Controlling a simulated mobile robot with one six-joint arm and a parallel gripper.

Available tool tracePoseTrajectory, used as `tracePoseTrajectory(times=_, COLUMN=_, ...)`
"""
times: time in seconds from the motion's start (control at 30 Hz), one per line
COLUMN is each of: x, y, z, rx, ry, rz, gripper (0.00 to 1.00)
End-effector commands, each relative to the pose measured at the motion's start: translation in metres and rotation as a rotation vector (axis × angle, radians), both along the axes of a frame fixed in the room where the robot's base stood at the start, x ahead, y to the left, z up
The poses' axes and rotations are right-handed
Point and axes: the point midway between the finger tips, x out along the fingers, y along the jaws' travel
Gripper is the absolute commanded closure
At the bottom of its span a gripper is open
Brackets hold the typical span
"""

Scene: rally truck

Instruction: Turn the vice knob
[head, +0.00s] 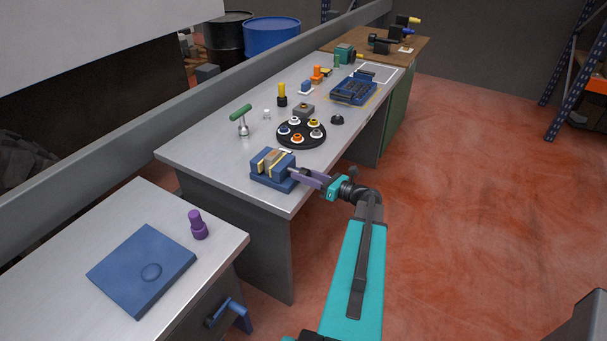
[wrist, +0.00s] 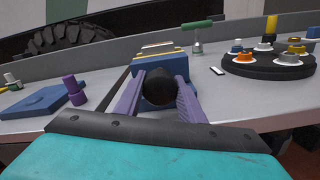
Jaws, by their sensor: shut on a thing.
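A blue vice (head: 272,168) with pale yellowish jaw edges sits at the near end of the long grey bench. In the wrist view the vice (wrist: 176,68) is straight ahead, and its dark round knob (wrist: 160,88) faces me. My gripper (head: 300,175) reaches in from the right at the vice's right side. In the wrist view the two purple fingers of my gripper (wrist: 160,97) stand on either side of the knob, shut on it. In the head view the fingers hide most of the knob.
A round black tray (head: 301,143) with several coloured pieces and a green-handled tool (head: 241,117) stand behind the vice. A nearer bench holds a blue plate (head: 125,280) and a purple object (head: 198,225). Red floor at the right is open.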

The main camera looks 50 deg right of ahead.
Motion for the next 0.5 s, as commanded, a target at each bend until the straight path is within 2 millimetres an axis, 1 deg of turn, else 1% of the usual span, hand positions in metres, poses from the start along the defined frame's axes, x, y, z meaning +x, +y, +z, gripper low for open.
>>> tracePoseTrajectory(times=0.27, x=-0.0014, y=-0.0003, z=-0.0010, rx=0.000, ry=0.001, rz=-0.001, gripper=0.87)
tracePoseTrajectory(times=0.3, x=-0.0013, y=-0.0004, z=-0.0011, rx=0.000, ry=0.002, rz=-0.002, gripper=0.58)
tracePoseTrajectory(times=0.37, x=-0.0012, y=-0.0004, z=-0.0010, rx=0.000, ry=0.002, rz=-0.002, gripper=0.47)
tracePoseTrajectory(times=0.4, x=-0.0011, y=-0.0004, z=-0.0009, rx=0.000, ry=0.001, rz=-0.001, gripper=0.46)
tracePoseTrajectory(times=0.5, x=-0.0009, y=-0.0004, z=-0.0007, rx=-0.001, ry=0.001, rz=-0.001, gripper=0.46)
